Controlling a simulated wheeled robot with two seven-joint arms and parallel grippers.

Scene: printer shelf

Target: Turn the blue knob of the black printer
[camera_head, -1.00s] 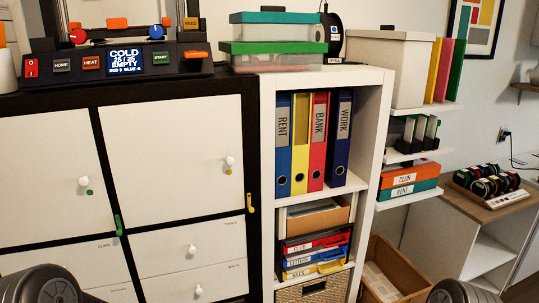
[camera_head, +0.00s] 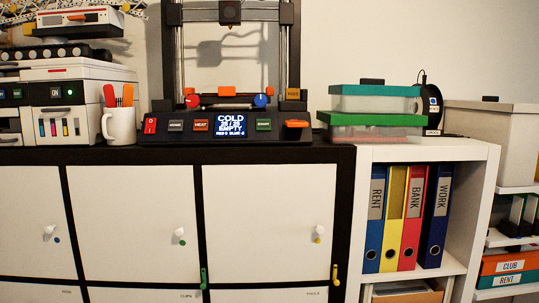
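The black printer (camera_head: 232,126) stands on top of the black-framed cabinet, in the upper middle of the head view. Its blue knob (camera_head: 261,100) sits on the right of the printer's bed, above the display (camera_head: 231,124). A red knob (camera_head: 192,101) sits on the left. The display reads "COLD", "EMPTY" and a line about red and blue. Neither of my grippers is in view, so their state and distance from the knob are hidden.
Stacked boxes (camera_head: 375,103) and a black spool (camera_head: 430,105) stand to the right. Cabinet doors with white knobs (camera_head: 180,233) are below.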

